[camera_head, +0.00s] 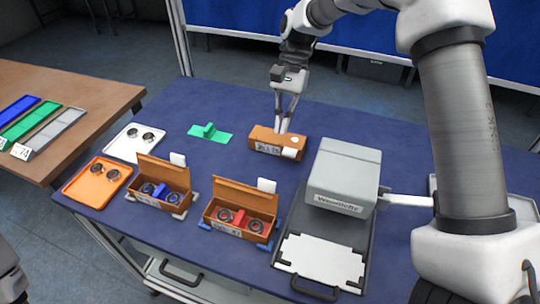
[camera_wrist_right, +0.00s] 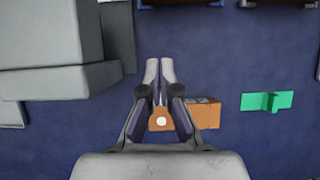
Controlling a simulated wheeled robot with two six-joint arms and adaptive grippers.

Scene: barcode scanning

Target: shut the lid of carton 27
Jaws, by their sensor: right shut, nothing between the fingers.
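A closed orange carton (camera_head: 265,138) lies at the back middle of the blue table, with a label on its front and a white round mark on top. Its lid looks down; its number is too small to read surely. My right gripper (camera_head: 284,128) is shut and empty, fingertips pointing down at the carton's far top edge; touching or just above cannot be told. In the right wrist view the shut fingers (camera_wrist_right: 160,68) partly cover the carton (camera_wrist_right: 207,115). Two open cartons, one with blue parts (camera_head: 158,171) and one with red (camera_head: 238,191), stand nearer, lids raised. My left gripper is not in view.
A grey scanner box (camera_head: 345,172) with a white plate (camera_head: 322,262) stands right of the carton. A green piece (camera_head: 212,136) lies left of it. White (camera_head: 125,146) and orange (camera_head: 75,193) trays are at the left. The table behind the carton is bare.

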